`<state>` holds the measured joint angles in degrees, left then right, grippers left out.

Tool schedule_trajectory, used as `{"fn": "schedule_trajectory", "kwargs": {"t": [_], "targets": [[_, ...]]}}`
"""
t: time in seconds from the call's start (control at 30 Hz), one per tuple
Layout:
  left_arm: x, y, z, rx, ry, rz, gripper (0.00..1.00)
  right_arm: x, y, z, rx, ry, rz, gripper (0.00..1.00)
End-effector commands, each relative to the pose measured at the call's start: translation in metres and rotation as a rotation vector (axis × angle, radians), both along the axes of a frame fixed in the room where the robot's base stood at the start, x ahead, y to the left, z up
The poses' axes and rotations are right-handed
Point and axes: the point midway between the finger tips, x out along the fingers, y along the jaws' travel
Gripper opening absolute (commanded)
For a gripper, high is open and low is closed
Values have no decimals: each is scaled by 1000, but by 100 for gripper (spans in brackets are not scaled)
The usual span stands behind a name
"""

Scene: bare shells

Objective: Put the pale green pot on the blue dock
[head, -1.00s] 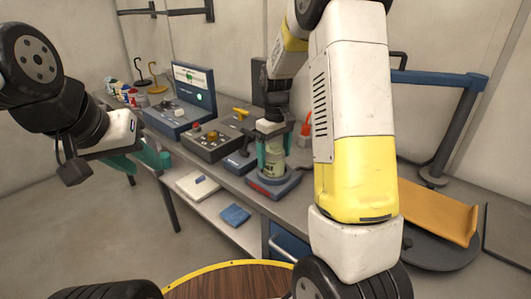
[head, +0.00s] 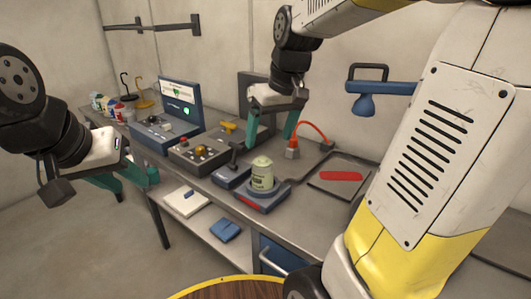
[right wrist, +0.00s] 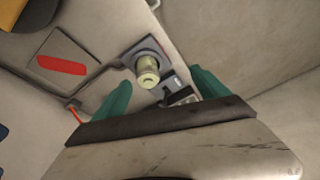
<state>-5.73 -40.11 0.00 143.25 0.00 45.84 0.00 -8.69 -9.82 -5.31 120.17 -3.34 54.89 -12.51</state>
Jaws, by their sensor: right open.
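The pale green pot (head: 262,174) stands upright on the blue dock (head: 264,197) near the front edge of the bench. In the right wrist view the pot (right wrist: 148,72) sits on the dock (right wrist: 143,48), beyond the fingertips and between them. My right gripper (head: 270,138) is open and empty, above and behind the pot, apart from it. Its teal fingers also show in the right wrist view (right wrist: 158,85). My left gripper (head: 137,185) is off to the left, in front of the bench, with teal fingers and nothing visible between them.
Control boxes (head: 200,148) and a blue panel with a screen (head: 180,105) stand left of the dock. A dark tray with a red mark (head: 340,177) lies to its right, near a red cable (head: 312,130). Several small containers (head: 112,105) stand at the far left.

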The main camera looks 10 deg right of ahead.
Motion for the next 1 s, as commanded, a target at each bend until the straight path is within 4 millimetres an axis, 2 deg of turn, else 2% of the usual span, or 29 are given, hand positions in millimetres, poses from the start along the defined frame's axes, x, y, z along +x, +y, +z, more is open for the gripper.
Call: {"fn": "schedule_trajectory", "kwargs": {"t": [0.03,0.2,0.3,0.4,0.57,1.0], "targets": [[0,0,0,0,0,0,36,-23,1,8,25,-42,-32,85],[0,0,0,0,0,0,36,-80,8,13,93,-152,-131,85],[0,0,0,0,0,0,36,-104,11,10,121,-198,-175,85],[0,0,0,0,0,0,36,-117,14,7,139,-229,-203,85],[0,0,0,0,0,0,36,-125,15,4,149,-244,-220,85],[0,0,0,0,0,0,36,-125,15,4,149,-244,-219,85]]}}
